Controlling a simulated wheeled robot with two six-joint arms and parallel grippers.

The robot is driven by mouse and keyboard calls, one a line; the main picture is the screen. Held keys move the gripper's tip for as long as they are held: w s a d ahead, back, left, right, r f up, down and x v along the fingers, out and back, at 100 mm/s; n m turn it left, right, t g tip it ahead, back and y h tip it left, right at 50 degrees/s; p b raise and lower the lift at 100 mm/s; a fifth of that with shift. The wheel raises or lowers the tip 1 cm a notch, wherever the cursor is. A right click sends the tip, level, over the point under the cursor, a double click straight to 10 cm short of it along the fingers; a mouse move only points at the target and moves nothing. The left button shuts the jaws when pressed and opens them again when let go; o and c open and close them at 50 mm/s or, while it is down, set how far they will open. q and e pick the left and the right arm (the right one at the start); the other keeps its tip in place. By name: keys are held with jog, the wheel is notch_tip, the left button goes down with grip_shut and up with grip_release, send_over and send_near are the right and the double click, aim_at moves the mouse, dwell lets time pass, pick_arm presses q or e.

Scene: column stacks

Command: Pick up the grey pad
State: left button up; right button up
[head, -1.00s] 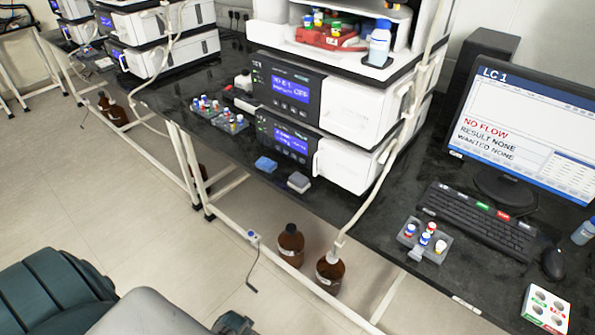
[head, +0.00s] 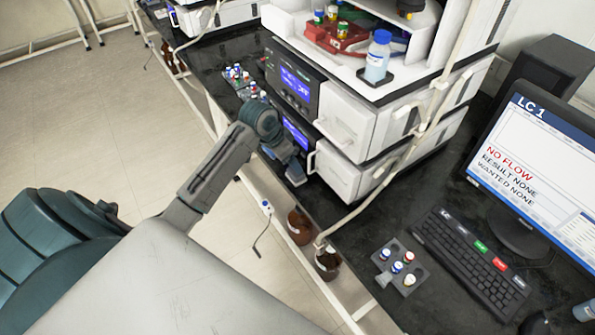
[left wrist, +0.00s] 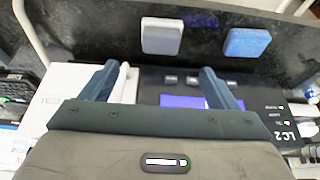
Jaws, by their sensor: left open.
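The grey pad (left wrist: 161,36) lies on the black bench top near its edge in the left wrist view. It sits just beyond my left gripper's fingertips, roughly centred between them and apart from them. The blue pad (left wrist: 247,43) lies to its right, past the right finger. My left gripper (left wrist: 158,72) is open and empty. In the head view my left gripper (head: 289,168) is over the bench edge in front of the lower instrument, and I cannot make out either pad there. My right gripper is not in view.
The stacked white instruments (head: 345,120) stand close behind my left gripper. A vial rack (head: 240,80) is beyond it, and another vial rack (head: 402,268) sits near the keyboard (head: 470,262). Brown bottles (head: 299,228) stand below the bench edge. A tube hangs down across the instrument fronts.

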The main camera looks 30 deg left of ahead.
aim_at(292, 173)
pick_arm(q)
jog(key=x, duration=0.4)
jog(key=shift+f, duration=0.15)
jog(key=p+x, duration=0.2)
jog(key=x, duration=0.2)
jog(key=shift+s+a+f, duration=0.1)
jog(key=shift+f, duration=0.55)
jog(key=c, duration=1.1)
